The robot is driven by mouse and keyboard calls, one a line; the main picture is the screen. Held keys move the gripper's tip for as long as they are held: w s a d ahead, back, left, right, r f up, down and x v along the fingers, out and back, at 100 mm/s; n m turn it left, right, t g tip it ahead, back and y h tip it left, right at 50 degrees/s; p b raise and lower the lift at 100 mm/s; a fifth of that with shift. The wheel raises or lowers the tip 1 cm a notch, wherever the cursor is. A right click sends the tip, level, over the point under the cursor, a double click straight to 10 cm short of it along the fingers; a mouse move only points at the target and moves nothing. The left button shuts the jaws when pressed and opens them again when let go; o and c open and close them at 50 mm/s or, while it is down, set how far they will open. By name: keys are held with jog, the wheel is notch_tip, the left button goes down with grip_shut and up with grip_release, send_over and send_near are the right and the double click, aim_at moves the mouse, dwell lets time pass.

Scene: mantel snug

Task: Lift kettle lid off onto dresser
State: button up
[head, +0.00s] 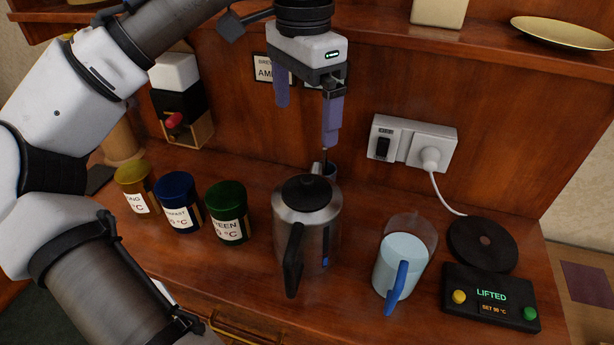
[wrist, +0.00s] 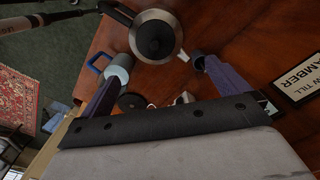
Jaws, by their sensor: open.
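The steel kettle (head: 318,230) stands upright on the wooden dresser (head: 350,318), with its black handle toward the front. Its black round lid (head: 306,192) sits on top. In the wrist view the kettle (wrist: 139,28) is at top centre, and the lid (wrist: 155,40) shows as a dark disc. My gripper (head: 306,125) is open and empty, its purple fingers apart, above and behind the kettle, touching nothing. The fingers (wrist: 158,65) also show spread in the wrist view, with the kettle beyond the gap between them.
Yellow (head: 134,188), blue (head: 180,202) and green (head: 229,212) tins stand left of the kettle. A clear jug (head: 403,258) with a blue handle stands right. Farther right are a black round base (head: 483,246) and a control box (head: 490,297) reading "LIFTED". A shelf (head: 480,42) overhangs behind.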

send_over(307, 179)
jog(key=f, duration=0.7)
jog(key=shift+w+a, duration=0.2)
jog(key=shift+w, duration=0.05)
jog(key=f, duration=0.3)
jog(key=f+p, duration=0.1)
jog(key=shift+s+d+f, duration=0.15)
jog(key=shift+s+f, duration=0.15)
jog(key=shift+f, duration=0.65)
jog(key=c, duration=1)
jog(key=shift+r, duration=0.15)
jog(key=shift+c, duration=0.2)
